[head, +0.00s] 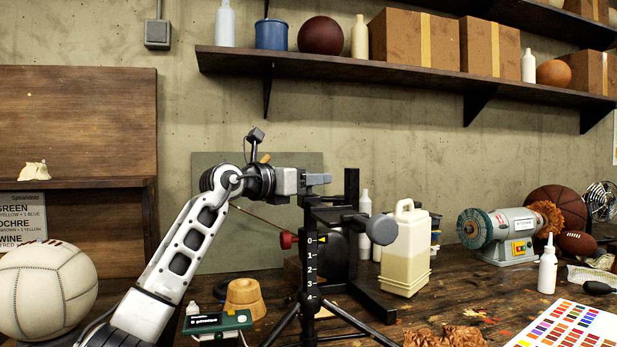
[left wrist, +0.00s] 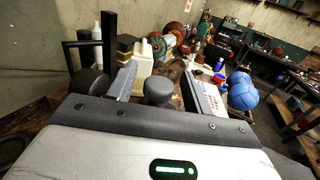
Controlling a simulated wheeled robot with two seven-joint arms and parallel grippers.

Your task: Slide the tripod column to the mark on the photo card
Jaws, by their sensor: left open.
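The black tripod column (head: 310,268) stands on the bench in the head view, with white scale marks 0 to 4. A small yellow pointer (head: 322,240) sits beside the 0. A red knob (head: 287,240) is on its left and a round grey knob (head: 382,229) on its right. My left gripper (head: 318,181) is open, above the column's top. In the left wrist view a dark round knob (left wrist: 158,90) shows between the spread fingers; contact cannot be told. I cannot pick out a photo card for sure. My right gripper is not in view.
A cream jug (head: 405,255) stands right of the column, close to a black upright frame (head: 352,215). A wooden block (head: 245,299) and a green device (head: 218,322) lie to the left. A bench grinder (head: 510,235) and colour chart (head: 572,325) are farther right.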

